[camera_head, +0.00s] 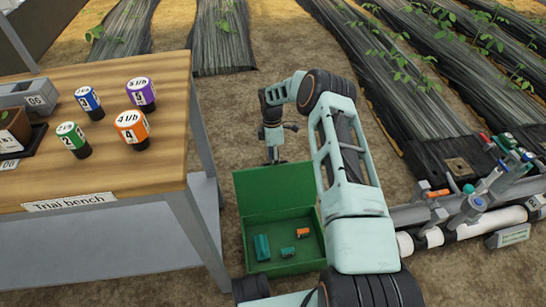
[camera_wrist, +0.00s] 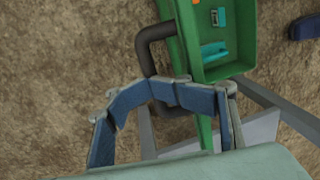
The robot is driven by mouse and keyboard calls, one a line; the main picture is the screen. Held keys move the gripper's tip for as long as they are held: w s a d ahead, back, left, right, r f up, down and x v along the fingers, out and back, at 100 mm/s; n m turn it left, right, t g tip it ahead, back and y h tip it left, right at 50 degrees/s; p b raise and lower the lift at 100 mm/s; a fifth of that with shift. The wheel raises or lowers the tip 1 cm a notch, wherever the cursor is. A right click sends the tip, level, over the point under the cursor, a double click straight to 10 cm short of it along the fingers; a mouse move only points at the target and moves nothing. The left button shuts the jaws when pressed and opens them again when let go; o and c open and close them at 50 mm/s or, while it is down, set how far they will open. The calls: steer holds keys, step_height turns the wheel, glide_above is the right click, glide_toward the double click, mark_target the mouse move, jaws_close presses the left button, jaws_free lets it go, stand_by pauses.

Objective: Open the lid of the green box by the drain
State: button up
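The green box (camera_head: 285,264) stands on the soil right of the bench, and its lid (camera_head: 275,190) stands upright at the back, so the inside shows. In the wrist view the box (camera_wrist: 232,68) is at the upper right, and a dark U-shaped handle (camera_wrist: 146,62) sticks out on the lid's outer side. My gripper (camera_head: 272,152) is just behind the lid in the head view, its fingers partly hidden by it. In the wrist view my gripper (camera_wrist: 180,86) has its fingertips together, overlapping the handle. The handle passes behind the left finger; I see no clear grip on it.
Inside the box lie a teal piece (camera_head: 262,246), a small green piece (camera_head: 287,252) and an orange piece (camera_head: 302,232). The Trial bench (camera_head: 150,180) with several labelled bottles is left. Pipes (camera_head: 470,222) and valves lie right. Bare soil lies behind the lid.

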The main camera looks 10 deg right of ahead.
steer(key=shift+s+f, duration=0.3)
steer(key=shift+f, duration=0.15)
steer(key=shift+r, duration=0.1)
step_height(320, 180, up, 12)
steer(key=w, duration=0.2)
steer(key=shift+w+f, duration=0.2)
steer(key=shift+w, duration=0.05)
